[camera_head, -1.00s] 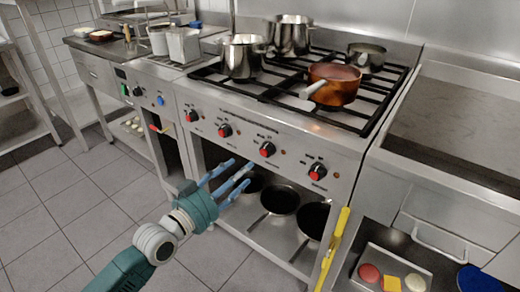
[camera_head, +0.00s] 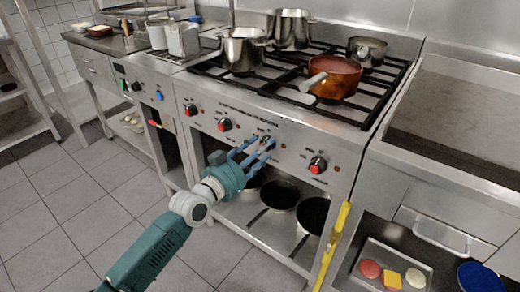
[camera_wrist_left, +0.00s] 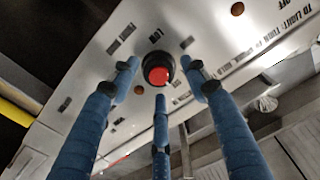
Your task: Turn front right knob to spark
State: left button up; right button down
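The stove front (camera_head: 245,108) carries a row of several black knobs with red caps. The third knob from the left (camera_head: 268,143) is partly hidden behind the blue fingers of my left gripper (camera_head: 258,148). The rightmost knob (camera_head: 317,165) is clear of the gripper. In the left wrist view, one red-capped knob (camera_wrist_left: 158,70) lies between the spread fingertips of my left gripper (camera_wrist_left: 160,76). The gripper is open and empty. I cannot tell whether a fingertip touches the knob. My right gripper is not in view.
A copper saucepan (camera_head: 334,82) and steel pots (camera_head: 243,50) stand on the burner grates. Dark pans (camera_head: 280,194) lie on the shelf below the knobs. A yellow bar (camera_head: 335,245) runs down the stove's right edge. Tiled floor at left is free.

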pick_arm(q)
jog(key=c, duration=0.8)
jog(key=shift+o, duration=0.2)
